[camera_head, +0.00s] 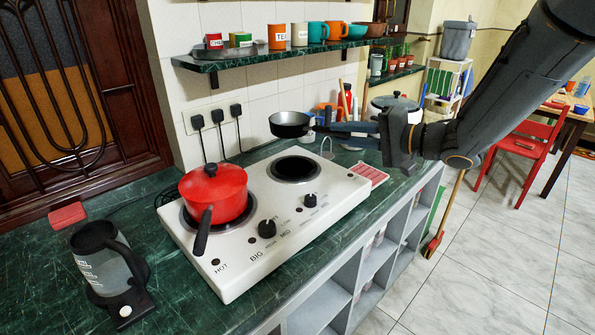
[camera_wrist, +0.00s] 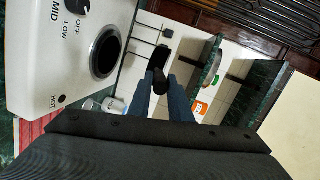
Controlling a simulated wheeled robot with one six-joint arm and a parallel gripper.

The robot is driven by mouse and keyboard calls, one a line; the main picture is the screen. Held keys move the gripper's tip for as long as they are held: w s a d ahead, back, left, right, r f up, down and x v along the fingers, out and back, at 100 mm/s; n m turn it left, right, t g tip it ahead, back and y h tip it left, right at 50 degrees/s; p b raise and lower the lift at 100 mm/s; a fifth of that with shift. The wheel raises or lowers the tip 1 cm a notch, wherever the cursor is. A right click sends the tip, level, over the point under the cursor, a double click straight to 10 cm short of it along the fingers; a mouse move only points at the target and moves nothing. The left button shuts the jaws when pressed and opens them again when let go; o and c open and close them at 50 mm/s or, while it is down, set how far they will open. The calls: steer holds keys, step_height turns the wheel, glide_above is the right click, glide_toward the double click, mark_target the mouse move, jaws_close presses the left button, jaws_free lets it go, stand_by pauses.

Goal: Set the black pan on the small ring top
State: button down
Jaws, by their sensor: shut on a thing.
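The black pan (camera_head: 290,124) is in the air in the head view, appearing above and behind the small ring (camera_head: 296,168). My gripper (camera_head: 320,128) comes from the right and is shut on the pan's handle side. The pan looks roughly level. The small ring is bare, a dark disc on the white two-ring stove (camera_head: 262,215). In the wrist view my gripper (camera_wrist: 166,90) is shut on the pan's dark handle (camera_wrist: 160,84), and the small ring (camera_wrist: 105,52) lies to the left, apart from the pan. The pan's exact height above the stove is unclear.
A red lidded pot (camera_head: 214,192) stands on the big ring, its handle towards the front. A wall shelf (camera_head: 270,58) with cups hangs above the stove. A dark kettle (camera_head: 104,262) stands at the left. Another pot (camera_head: 394,103) is behind my gripper.

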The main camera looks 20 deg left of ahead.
steer(key=f, duration=0.4)
steer(key=w+f, duration=0.1)
steer(key=f, duration=0.3)
steer(key=f+b, duration=0.1)
steer(key=f, duration=0.3)
steer(key=shift+w+f, duration=0.2)
steer(key=shift+w, duration=0.15)
steer(key=c, duration=1.6)
jaws_free()
steer(key=shift+f, duration=0.1)
